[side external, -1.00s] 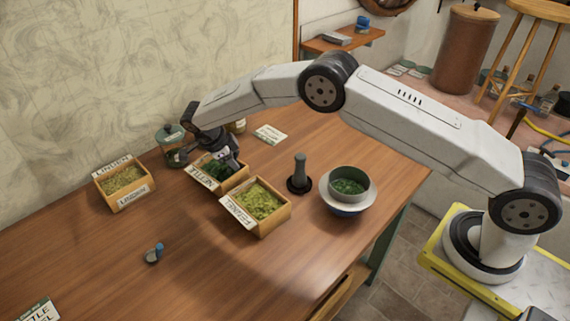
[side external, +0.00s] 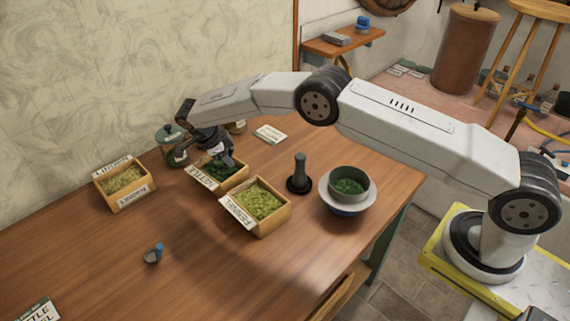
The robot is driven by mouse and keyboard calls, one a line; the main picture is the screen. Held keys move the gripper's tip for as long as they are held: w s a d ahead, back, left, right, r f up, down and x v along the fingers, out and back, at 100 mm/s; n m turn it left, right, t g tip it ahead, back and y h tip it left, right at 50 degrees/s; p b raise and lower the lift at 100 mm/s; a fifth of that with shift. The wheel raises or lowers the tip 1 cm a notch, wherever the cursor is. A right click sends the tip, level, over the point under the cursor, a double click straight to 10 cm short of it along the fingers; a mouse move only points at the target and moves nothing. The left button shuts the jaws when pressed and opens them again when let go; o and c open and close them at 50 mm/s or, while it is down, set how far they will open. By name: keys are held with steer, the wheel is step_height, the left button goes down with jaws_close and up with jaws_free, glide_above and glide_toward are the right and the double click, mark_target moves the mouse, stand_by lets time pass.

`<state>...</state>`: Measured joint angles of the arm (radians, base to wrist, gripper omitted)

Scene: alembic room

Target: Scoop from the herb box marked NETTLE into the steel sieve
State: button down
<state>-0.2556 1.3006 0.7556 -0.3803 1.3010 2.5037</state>
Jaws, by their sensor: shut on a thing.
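The box marked NETTLE (side external: 238,181) is a wooden box of dark green herb near the back of the table; its front label is partly readable. My gripper (side external: 226,160) is over this box, pointing down. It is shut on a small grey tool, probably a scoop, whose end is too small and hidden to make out. The steel sieve (side external: 350,173) is a grey bowl shape set in a white bowl (side external: 327,201) at the right of the table. Dark green herb lies inside the sieve.
The FENNEL box (side external: 285,220) stands in front of the nettle box, the LINDEN box (side external: 124,199) to its left. A dark pestle-like object (side external: 299,176) stands between fennel and sieve. A glass jar (side external: 170,139) is behind. A small blue-topped item (side external: 154,254) lies front left.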

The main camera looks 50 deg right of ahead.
steer(key=shift+w, duration=0.25)
steer(key=shift+r, duration=0.1)
steer(key=shift+r, duration=4.1)
steer(key=shift+s+d+r, duration=0.1)
